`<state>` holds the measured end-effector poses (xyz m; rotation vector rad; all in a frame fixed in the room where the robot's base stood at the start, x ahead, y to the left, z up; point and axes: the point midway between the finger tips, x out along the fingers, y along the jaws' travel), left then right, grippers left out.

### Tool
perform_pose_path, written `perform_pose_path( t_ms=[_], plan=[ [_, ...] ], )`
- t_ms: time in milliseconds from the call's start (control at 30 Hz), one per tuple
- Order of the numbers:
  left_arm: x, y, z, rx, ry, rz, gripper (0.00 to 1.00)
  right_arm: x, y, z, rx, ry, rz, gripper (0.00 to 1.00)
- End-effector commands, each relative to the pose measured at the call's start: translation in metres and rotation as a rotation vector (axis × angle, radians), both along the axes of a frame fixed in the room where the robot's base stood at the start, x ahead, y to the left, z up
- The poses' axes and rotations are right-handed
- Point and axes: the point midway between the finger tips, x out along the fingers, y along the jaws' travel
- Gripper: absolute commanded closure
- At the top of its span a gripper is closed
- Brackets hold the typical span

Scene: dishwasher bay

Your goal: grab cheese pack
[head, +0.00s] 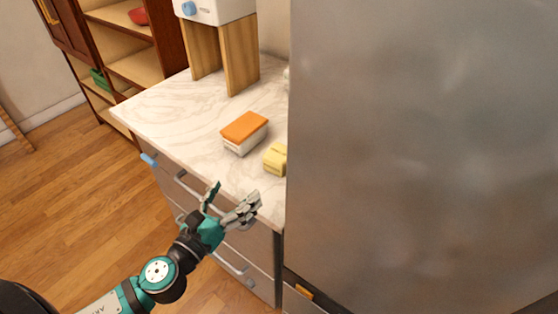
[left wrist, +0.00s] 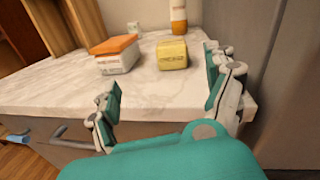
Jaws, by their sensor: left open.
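A yellow pack with a small label, which looks like the cheese pack (head: 275,158), lies on the marble counter (head: 180,110) close to the tall grey panel. It also shows in the left wrist view (left wrist: 172,55), ahead of my fingers and between their directions. The label is too small to read. My left gripper (head: 234,193) is open and empty at the front edge of the counter, short of the pack and not touching it. In the left wrist view the open fingers (left wrist: 163,80) spread on both sides. My right gripper is not in view.
A white box with an orange top (head: 244,132) lies just left of the yellow pack. An orange bottle (left wrist: 179,17) stands behind it. The tall grey panel (head: 420,150) bounds the right side. A wooden stand (head: 240,55) is at the back; the counter's left front is clear.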

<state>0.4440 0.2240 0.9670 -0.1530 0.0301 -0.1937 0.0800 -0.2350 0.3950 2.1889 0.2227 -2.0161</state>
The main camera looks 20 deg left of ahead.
Motion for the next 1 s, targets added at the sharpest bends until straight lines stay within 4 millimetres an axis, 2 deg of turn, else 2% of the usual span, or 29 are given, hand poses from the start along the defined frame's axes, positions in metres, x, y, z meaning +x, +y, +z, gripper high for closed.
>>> perform_pose_path(
  t_ms=[67,167,500,700,1000],
  plan=[
    [-0.001,-0.009,0.003,0.104,-0.034,-0.053,0.13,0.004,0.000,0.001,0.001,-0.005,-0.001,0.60],
    [0.006,-0.014,0.006,0.153,-0.053,-0.075,0.13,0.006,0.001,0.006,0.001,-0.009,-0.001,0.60],
    [0.070,-0.031,0.008,0.150,-0.053,-0.072,0.13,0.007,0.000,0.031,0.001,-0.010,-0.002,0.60],
    [0.104,-0.040,0.005,0.148,-0.051,-0.071,0.13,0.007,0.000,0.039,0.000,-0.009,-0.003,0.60],
    [0.127,-0.046,0.001,0.146,-0.049,-0.071,0.13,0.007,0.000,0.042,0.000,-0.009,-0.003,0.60]
  ],
)
